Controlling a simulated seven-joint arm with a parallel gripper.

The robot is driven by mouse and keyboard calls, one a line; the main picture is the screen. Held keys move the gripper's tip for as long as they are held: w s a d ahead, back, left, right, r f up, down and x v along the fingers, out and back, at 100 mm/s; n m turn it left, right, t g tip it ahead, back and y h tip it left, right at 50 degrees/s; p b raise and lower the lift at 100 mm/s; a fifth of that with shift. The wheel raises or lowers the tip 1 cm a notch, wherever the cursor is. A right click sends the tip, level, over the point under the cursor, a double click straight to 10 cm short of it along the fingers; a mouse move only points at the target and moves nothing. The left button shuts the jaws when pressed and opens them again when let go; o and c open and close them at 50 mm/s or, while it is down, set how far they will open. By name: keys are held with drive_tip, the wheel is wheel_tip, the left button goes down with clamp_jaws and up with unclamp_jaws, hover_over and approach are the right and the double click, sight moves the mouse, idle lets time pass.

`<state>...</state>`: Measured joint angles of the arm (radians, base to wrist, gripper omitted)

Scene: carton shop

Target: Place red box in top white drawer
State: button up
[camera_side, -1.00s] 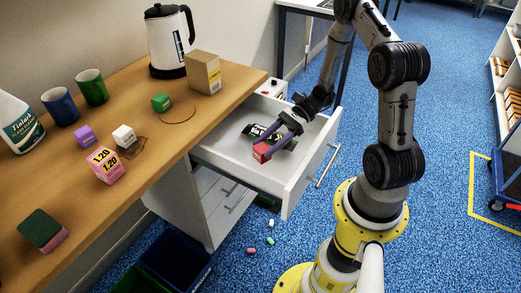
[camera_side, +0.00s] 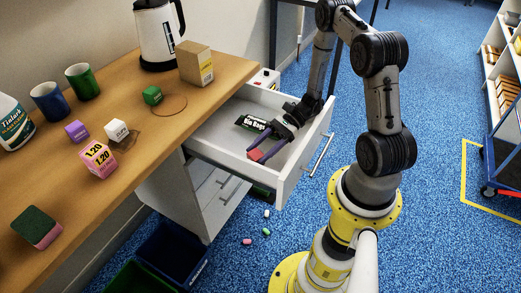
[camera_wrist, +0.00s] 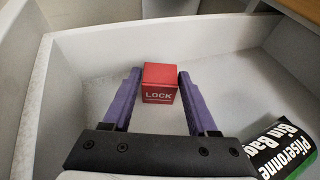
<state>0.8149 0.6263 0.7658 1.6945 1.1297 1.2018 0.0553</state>
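The red box (camera_wrist: 160,84), printed "LOCK", is inside the pulled-out top white drawer (camera_side: 231,160). It appears to rest on the drawer floor, near the front panel. In the side view the red box (camera_side: 256,155) is partly hidden by a finger. My gripper (camera_wrist: 160,74) reaches down into the drawer, with its purple fingers on either side of the box. Narrow gaps show between the fingers and the box in the wrist view, so it looks open around it. In the side view my gripper (camera_side: 257,154) is low in the drawer.
A black bin bag roll (camera_side: 252,123) lies in the drawer beside the box, also seen in the wrist view (camera_wrist: 284,148). The wooden desk (camera_side: 130,185) holds mugs, small blocks, a carton and a kettle. Bins (camera_side: 172,252) stand on the floor below.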

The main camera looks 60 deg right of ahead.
drive_tip(key=o, duration=0.3)
drive_tip(key=shift+d+r, duration=0.2)
drive_tip(key=shift+r, duration=0.05)
drive_tip(key=v, duration=0.4)
drive_tip(key=shift+d, duration=0.2)
wheel_tip(320, 180, up, 6)
wheel_tip(320, 180, up, 8)
drive_tip(key=n+g+h, duration=0.3)
drive_tip(key=n+g, duration=0.2)
drive_tip(key=n, duration=0.2)
hover_over(258, 152)
drive_tip(key=s, duration=0.4)
drive_tip(key=s+a+r+n+t+h, duration=0.5)
drive_tip(key=s+r+n+h, duration=0.4)
drive_tip(key=s+r+n, duration=0.2)
wheel_tip(258, 152, up, 2)
drive_tip(key=n, duration=0.4)
drive_tip(key=shift+n+h, duration=0.3)
